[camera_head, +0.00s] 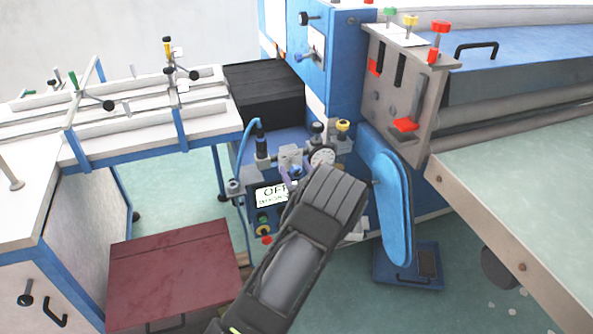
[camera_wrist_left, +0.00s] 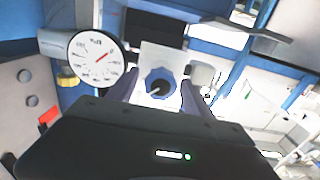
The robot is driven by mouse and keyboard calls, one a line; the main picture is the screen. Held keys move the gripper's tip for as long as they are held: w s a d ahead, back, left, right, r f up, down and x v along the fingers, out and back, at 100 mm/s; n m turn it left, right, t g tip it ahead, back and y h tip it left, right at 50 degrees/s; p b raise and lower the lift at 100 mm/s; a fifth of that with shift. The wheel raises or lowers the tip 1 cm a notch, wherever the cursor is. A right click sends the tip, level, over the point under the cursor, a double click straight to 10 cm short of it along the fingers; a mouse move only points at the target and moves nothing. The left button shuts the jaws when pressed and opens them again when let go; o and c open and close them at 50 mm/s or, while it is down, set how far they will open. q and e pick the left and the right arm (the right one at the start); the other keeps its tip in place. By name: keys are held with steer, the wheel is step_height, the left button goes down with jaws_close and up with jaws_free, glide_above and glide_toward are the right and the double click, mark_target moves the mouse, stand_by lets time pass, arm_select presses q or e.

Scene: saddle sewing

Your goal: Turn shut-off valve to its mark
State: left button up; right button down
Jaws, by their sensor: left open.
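In the head view my left gripper (camera_head: 294,176) reaches the small panel below the gauge, and my own wrist hides most of the valve there. I cannot make out the mark. My right gripper is not in view.
A white dial gauge (camera_head: 322,157) stands right beside the gripper and also shows in the left wrist view (camera_wrist_left: 93,58). A display reading "OFF" (camera_head: 270,195) is just below left. A blue padded arm (camera_head: 393,205) stands close on the right. A dark red-topped box (camera_head: 172,270) is at lower left.

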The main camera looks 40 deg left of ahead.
arm_select(q)
steer(key=shift+c, duration=0.6)
jaws_close()
